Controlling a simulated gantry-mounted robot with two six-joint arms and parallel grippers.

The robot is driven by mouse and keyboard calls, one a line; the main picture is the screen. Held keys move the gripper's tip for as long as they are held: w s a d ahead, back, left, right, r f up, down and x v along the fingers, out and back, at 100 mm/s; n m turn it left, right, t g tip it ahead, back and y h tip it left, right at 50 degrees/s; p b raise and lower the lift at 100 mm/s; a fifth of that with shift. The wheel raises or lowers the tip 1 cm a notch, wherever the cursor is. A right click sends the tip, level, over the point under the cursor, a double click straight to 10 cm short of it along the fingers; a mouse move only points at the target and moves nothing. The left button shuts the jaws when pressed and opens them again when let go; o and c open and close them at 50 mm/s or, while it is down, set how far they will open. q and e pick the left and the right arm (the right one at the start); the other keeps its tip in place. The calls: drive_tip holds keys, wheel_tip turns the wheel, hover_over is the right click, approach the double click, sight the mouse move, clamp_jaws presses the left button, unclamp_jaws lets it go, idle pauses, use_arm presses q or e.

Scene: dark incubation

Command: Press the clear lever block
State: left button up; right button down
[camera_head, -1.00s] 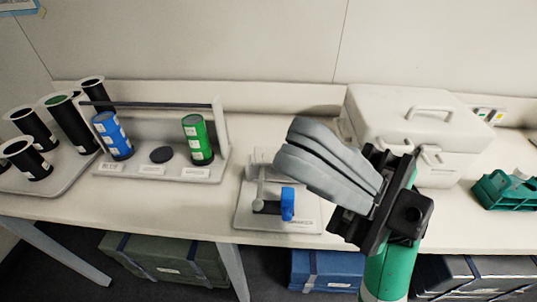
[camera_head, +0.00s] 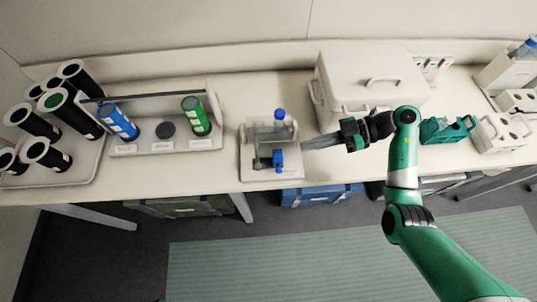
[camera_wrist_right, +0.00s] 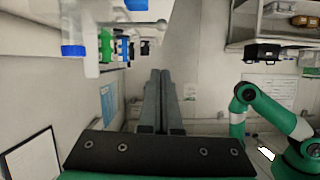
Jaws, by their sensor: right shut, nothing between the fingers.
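The clear lever block (camera_head: 285,135) stands on a small pale base plate (camera_head: 254,175) near the front edge of the bench. It has see-through upper parts, a blue-capped tube (camera_head: 279,119) standing at its back and a blue piece (camera_head: 278,158) at the front. My right gripper (camera_head: 306,143) is shut and empty, just right of the block. I cannot tell whether it touches. In the right wrist view its two fingers (camera_wrist_right: 162,100) lie together, with a blue cap (camera_wrist_right: 73,50) on a clear tube at upper left. My left gripper does not show clearly.
A white lidded box (camera_head: 370,85) stands right behind my right gripper. Left of the block is a rack (camera_head: 185,147) with a blue and a green cylinder. Several black tubes stand in a tray (camera_head: 85,165) further left. A green holder (camera_head: 445,130) stands to the right.

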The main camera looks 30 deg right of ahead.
drive_tip(key=f+x, duration=0.2)
drive_tip(key=x, duration=1.1)
drive_tip(key=shift+s+d+f+p, duration=0.3)
drive_tip(key=shift+d, duration=0.15)
